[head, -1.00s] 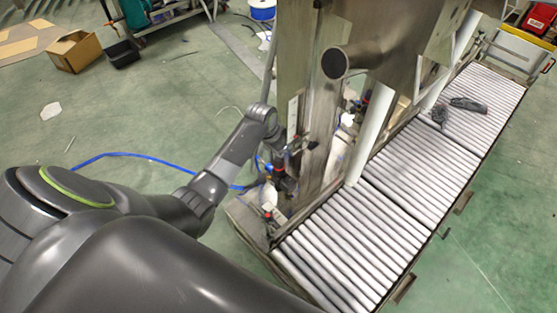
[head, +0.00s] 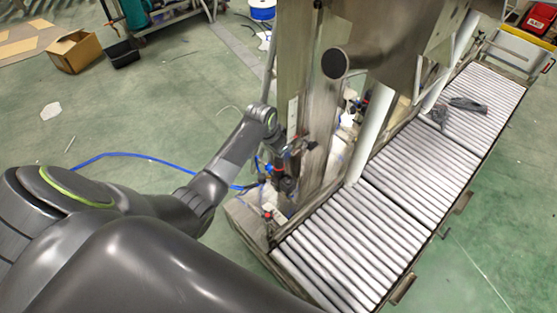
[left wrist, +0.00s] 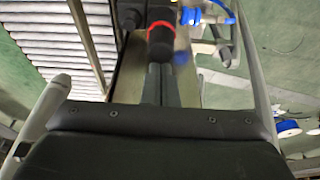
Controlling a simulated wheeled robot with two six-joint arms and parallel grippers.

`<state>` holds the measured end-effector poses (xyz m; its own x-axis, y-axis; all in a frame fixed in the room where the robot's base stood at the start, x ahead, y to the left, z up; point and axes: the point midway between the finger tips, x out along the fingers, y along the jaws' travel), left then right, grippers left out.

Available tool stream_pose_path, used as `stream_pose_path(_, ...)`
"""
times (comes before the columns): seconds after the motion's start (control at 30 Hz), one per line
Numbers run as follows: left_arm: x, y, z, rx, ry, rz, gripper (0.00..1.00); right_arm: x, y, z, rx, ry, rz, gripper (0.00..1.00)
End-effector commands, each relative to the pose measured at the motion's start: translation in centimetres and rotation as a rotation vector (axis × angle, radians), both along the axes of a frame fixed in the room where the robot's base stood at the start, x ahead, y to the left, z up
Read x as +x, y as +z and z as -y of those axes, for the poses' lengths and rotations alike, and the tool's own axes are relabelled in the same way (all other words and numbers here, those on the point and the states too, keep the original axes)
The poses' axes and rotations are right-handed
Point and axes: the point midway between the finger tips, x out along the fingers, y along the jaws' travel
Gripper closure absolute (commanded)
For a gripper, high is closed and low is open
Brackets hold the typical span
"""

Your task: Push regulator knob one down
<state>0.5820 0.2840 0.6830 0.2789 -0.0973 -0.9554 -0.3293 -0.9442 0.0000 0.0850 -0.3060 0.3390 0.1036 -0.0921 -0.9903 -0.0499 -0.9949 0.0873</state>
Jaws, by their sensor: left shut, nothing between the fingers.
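In the left wrist view, a black regulator knob with a red ring (left wrist: 160,30) stands straight ahead of my left gripper (left wrist: 160,70). The two fingers are together and empty, and their tips appear right at the near end of the knob; I cannot tell whether they touch it. In the head view my left arm reaches to the steel post beside the conveyor. There its wrist and the dark, red-marked fittings overlap, so the fingertips and the knob are hard to separate. My right gripper is not in view.
The roller conveyor (head: 350,240) runs along the right, with a dark object (head: 467,104) lying on it. A steel post (head: 320,130) stands close to my left wrist. A blue hose (head: 130,154) lies on the open green floor at left. Blue fittings (left wrist: 192,15) sit near the knob.

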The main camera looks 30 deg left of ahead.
Motion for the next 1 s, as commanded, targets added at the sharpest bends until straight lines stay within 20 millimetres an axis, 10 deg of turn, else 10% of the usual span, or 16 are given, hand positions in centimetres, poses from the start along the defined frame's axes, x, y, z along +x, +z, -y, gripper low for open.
stream_pose_path(1.0,0.0,-1.4,0.0,0.0,0.0,0.0,1.0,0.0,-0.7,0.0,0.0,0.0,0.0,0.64)
